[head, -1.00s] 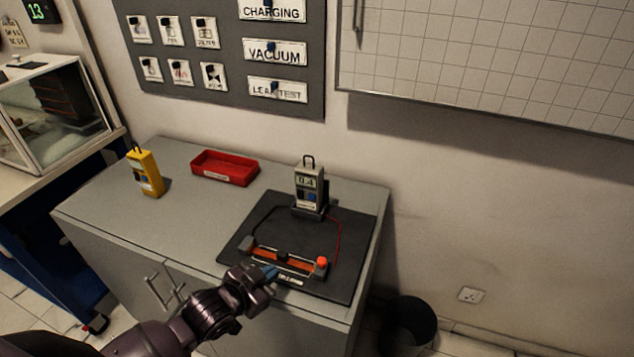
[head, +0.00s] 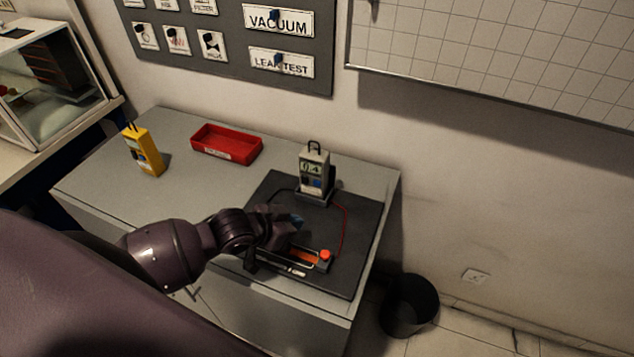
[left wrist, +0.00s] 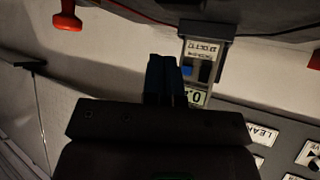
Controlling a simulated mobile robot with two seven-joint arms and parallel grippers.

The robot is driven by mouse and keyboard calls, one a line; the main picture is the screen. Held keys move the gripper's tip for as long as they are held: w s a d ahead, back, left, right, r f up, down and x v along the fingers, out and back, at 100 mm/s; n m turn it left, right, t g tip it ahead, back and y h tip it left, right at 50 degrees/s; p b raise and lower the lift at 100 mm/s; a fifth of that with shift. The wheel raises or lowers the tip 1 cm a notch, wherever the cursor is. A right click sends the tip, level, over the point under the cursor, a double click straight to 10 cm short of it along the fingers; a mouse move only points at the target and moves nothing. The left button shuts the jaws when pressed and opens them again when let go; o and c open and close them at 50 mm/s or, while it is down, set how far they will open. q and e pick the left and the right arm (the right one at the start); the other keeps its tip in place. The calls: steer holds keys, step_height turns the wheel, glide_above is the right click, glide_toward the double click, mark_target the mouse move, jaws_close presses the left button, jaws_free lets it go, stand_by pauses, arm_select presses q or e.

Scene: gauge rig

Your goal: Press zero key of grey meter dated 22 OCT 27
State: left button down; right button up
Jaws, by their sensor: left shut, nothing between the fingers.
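The grey meter (head: 314,172) stands upright in a dark holder on the black mat (head: 355,262), and its display seems to read 0.4. In the left wrist view the meter (left wrist: 203,62) appears upside down, with a blue key, a dark key and a label too small to read for certain. My left gripper (head: 297,221) is shut and empty, in front of the meter and apart from it, above the mat. Its blue fingertips (left wrist: 164,62) show beside the meter in the left wrist view. My right gripper is in neither view.
An orange rig with a red knob (head: 325,256) lies on the mat, partly behind my left arm. A yellow meter (head: 148,153) and a red tray (head: 227,144) stand on the cabinet (head: 200,185). A black bin (head: 411,304) is on the floor at right.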

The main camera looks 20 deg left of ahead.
mark_target(317, 183)
arm_select(q)
steer(key=shift+w+b, duration=0.45)
steer(key=shift+w, duration=0.15)
steer(key=w+b, duration=0.1)
steer(key=w, duration=0.1)
steer(key=w+b, duration=0.1)
steer(key=w, duration=0.1)
steer(key=w+b, duration=0.1)
steer(key=shift+w+a, duration=0.3)
steer(key=shift+w, duration=1.05)
stand_by(0.4)
stand_by(0.3)
